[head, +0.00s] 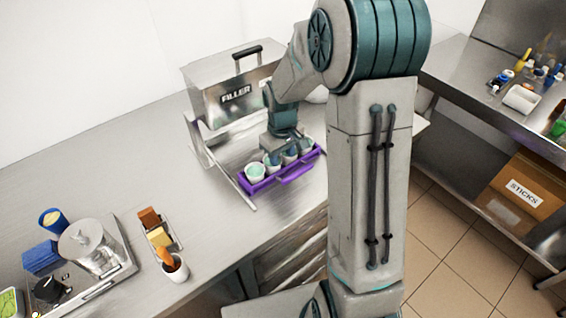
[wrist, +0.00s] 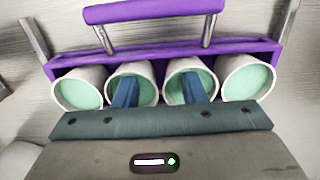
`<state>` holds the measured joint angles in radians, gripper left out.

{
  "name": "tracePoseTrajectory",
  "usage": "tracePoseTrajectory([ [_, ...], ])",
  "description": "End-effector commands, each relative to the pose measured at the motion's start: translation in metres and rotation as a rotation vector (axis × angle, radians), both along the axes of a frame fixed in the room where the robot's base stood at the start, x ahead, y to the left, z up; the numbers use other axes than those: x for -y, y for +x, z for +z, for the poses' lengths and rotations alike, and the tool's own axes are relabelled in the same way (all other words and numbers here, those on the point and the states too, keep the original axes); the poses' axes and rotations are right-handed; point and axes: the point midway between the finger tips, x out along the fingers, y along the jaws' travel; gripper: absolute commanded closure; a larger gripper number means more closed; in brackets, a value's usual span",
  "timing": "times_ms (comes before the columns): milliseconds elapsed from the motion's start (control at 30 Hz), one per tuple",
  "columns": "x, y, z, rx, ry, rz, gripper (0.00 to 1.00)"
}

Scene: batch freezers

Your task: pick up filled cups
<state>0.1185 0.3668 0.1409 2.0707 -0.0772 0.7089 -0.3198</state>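Several white cups filled with pale green stand in a row in a purple tray (head: 295,171) beneath the filler (head: 237,90). The leftmost cup (head: 255,173) shows best in the head view; my gripper partly covers the others. In the wrist view, the row shows from the left cup (wrist: 78,90) to the right cup (wrist: 247,78), with the purple tray (wrist: 235,47) behind. My gripper (wrist: 160,88) is over the row, its two blue fingers apart across the two middle cups. I see nothing clamped between them. Whether the fingertips touch or enter the cups is unclear.
The tray's purple handle (wrist: 155,10) sticks out from its side. Metal rails flank the tray. A stick holder (head: 160,235), a white cup (head: 174,270) and a steel pot (head: 88,247) stand left on the counter. A box of sticks (head: 523,190) is at right. Bare counter lies left of the filler.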

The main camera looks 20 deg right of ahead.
Motion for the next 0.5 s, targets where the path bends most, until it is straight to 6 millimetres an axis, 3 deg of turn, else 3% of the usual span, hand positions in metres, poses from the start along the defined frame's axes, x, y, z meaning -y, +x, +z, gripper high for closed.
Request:
tracePoseTrajectory([
  [33,0.0,0.0,0.0001,0.0,0.0,0.0,0.74],
  [133,0.0001,0.0001,0.0002,0.0,0.0,0.0,1.0],
  [500,0.0002,0.0005,0.002,0.002,0.0,0.0,1.0],
])
